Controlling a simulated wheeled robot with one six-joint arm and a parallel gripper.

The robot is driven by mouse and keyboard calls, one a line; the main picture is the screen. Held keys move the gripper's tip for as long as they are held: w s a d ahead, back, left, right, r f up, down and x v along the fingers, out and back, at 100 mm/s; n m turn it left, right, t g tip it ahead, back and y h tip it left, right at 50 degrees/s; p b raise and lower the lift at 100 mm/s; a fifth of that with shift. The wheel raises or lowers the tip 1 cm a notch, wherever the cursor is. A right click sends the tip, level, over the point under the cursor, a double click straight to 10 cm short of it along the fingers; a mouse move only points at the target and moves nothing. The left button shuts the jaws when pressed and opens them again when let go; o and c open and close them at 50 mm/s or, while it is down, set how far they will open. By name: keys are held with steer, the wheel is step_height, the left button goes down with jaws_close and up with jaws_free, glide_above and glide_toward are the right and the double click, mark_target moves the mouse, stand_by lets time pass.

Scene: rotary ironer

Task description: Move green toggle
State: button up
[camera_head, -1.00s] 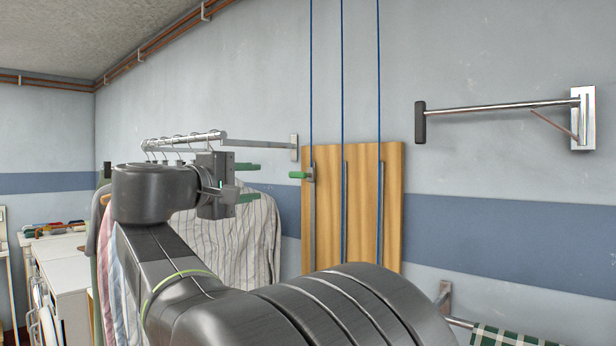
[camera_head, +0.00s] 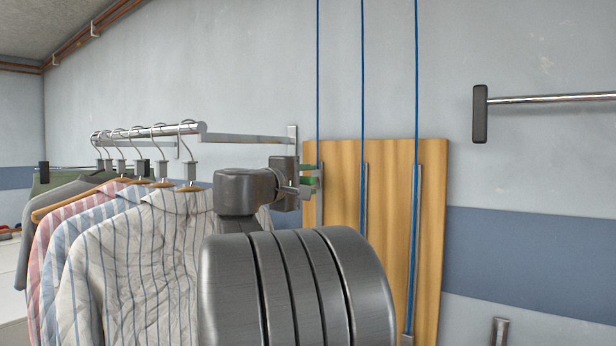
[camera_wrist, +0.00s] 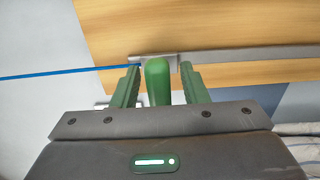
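The green toggle (camera_wrist: 158,84) is a rounded green handle on a metal slide strip (camera_wrist: 225,57) fixed to a wooden board. In the wrist view it stands between the two green fingers of my gripper (camera_wrist: 160,70). A narrow gap shows on each side of it, so the gripper is open around the toggle and not clamped on it. In the head view my gripper (camera_head: 308,178) is at the left edge of the board, at the leftmost strip. There the toggle cannot be told apart from the green fingers.
The wooden board (camera_head: 390,220) carries several blue cords (camera_head: 362,80) running up the wall. Striped shirts (camera_head: 150,260) hang from a rail (camera_head: 165,130) left of my arm. A metal bar (camera_head: 550,98) juts from the wall at right.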

steer(key=shift+w+d, duration=0.15)
steer(key=shift+w, duration=0.1)
jaws_close()
steer(key=shift+f, duration=0.2)
